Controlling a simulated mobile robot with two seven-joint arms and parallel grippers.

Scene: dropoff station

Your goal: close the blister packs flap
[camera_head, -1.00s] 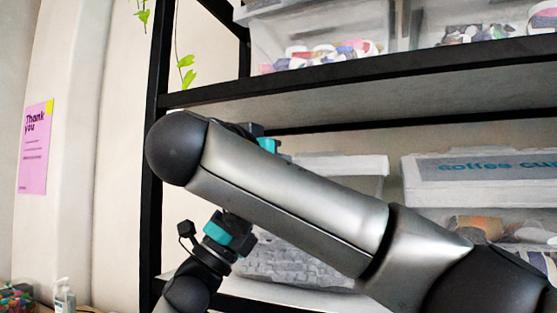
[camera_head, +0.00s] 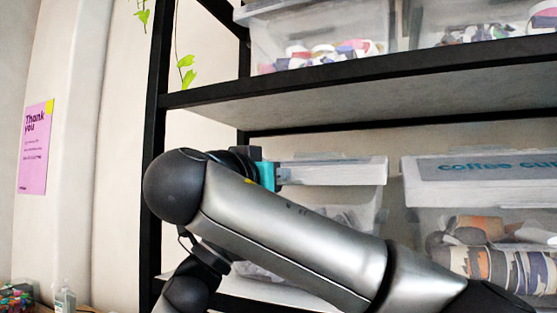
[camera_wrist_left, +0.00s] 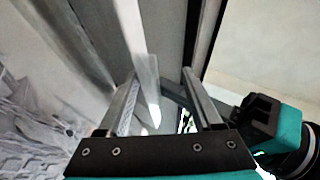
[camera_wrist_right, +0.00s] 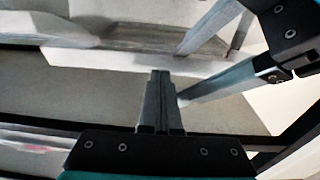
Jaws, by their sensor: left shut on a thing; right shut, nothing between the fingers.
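The bin of blister packs stands on the lower shelf. Its clear wall (camera_head: 367,211) and white top (camera_head: 335,172) show behind my silver arm in the head view. My right gripper (camera_head: 268,174) is at the bin's left end, partly behind that arm. Its shut, empty fingers (camera_wrist_right: 160,100) show in the right wrist view. My left gripper (camera_wrist_left: 155,100) is shut on a white strip (camera_wrist_left: 145,82), apparently the flap's edge. The strip also shows in the right wrist view (camera_wrist_right: 110,62), running between the left fingers. How far the flap stands open is hidden.
A coffee cups bin (camera_head: 480,180) stands to the right on the same shelf. The upper shelf board (camera_head: 360,85) runs close above, with clear bins on it. A black rack post (camera_head: 153,130) stands left of my arms.

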